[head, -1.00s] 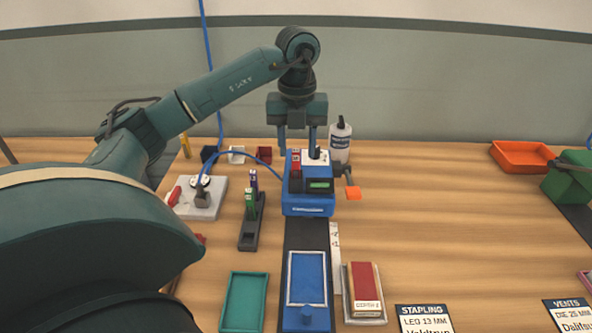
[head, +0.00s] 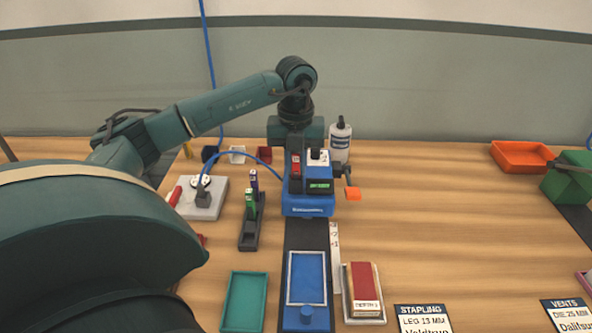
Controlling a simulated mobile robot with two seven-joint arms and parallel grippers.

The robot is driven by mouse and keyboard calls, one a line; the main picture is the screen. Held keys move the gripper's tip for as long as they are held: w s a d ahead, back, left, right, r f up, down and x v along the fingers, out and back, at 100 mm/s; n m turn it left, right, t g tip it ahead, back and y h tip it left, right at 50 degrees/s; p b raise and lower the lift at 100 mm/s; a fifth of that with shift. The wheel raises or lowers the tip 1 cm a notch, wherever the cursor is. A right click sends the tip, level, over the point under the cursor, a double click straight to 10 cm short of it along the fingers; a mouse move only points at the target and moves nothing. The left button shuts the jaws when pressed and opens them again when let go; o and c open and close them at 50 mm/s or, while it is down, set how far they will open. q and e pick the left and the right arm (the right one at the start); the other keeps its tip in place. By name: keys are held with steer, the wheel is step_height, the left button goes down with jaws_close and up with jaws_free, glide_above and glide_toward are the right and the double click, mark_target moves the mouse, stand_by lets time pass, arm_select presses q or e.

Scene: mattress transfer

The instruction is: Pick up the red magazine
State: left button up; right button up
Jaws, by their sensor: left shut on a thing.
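The red magazine (head: 296,164) stands upright in a dark holder at the left of the blue machine (head: 308,206), in the middle of the table. My left gripper (head: 297,157) has come down on it from above and is shut on it; the fingertips are partly lost against the dark parts around them. The magazine still sits at the machine. A black rack (head: 250,232) to the left holds a green magazine (head: 250,202) and a purple one (head: 254,180). My right gripper is not in view.
A white bottle (head: 340,140) stands close behind right of the machine, and an orange knob (head: 352,194) sticks out at its right. A blue hose (head: 240,151) runs past on the left.

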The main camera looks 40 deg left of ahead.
arm_select(q)
jaws_close()
steer(key=shift+r, duration=0.1)
